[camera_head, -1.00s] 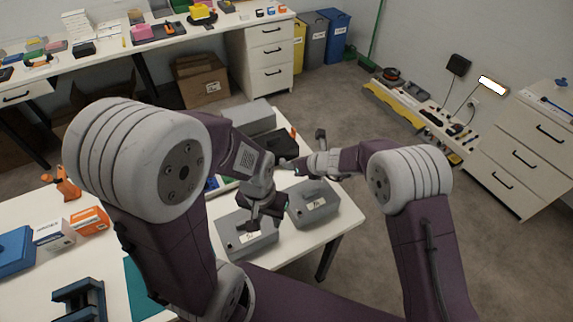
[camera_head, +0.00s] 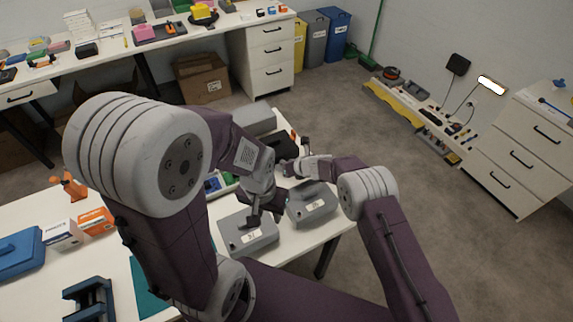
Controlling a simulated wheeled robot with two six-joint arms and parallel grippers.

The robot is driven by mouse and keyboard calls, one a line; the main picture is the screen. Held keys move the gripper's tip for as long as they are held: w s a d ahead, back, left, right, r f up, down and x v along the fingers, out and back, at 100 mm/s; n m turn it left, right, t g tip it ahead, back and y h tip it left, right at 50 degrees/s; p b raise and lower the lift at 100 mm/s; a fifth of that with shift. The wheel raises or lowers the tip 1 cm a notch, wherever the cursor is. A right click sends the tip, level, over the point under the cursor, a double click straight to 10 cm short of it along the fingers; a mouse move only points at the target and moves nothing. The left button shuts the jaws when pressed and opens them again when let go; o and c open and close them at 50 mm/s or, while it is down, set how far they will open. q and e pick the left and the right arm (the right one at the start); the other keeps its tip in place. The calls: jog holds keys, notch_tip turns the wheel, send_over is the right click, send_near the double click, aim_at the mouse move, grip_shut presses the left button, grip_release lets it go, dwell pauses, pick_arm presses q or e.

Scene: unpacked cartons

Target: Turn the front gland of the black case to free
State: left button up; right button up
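The black case (camera_head: 284,146) lies at the far right part of the near table, partly hidden behind my arms. Its front gland is too small and covered to make out. My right gripper (camera_head: 294,157) is beside the case's near side, with its fingers apart; I cannot tell whether it touches the case. My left gripper (camera_head: 266,215) points down with its fingers apart, above the gap between two grey cases, and looks empty.
One grey case (camera_head: 246,241) sits nearest, another grey case (camera_head: 316,209) to its right, close to the table edge. A grey box (camera_head: 254,119) stands behind. Orange boxes (camera_head: 96,221) and a blue case (camera_head: 18,257) are at left.

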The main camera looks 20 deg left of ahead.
grip_shut()
pick_arm(q)
notch_tip(320, 180, down, 6)
jog(key=b, duration=0.6)
pick_arm(e)
jog(key=shift+s+a+f+n+t+h, duration=0.2)
jog(key=shift+f+n+t+h, duration=0.2)
jog(key=shift+t+h, duration=0.15)
pick_arm(q)
jog(key=shift+f+b, duration=0.55)
jog(key=shift+b, duration=0.05)
pick_arm(e)
jog(key=shift+r+t, duration=0.35)
pick_arm(q)
jog(key=shift+r, duration=0.1)
pick_arm(e)
jog(key=shift+r, duration=0.1)
jog(key=shift+o, duration=1)
grip_release()
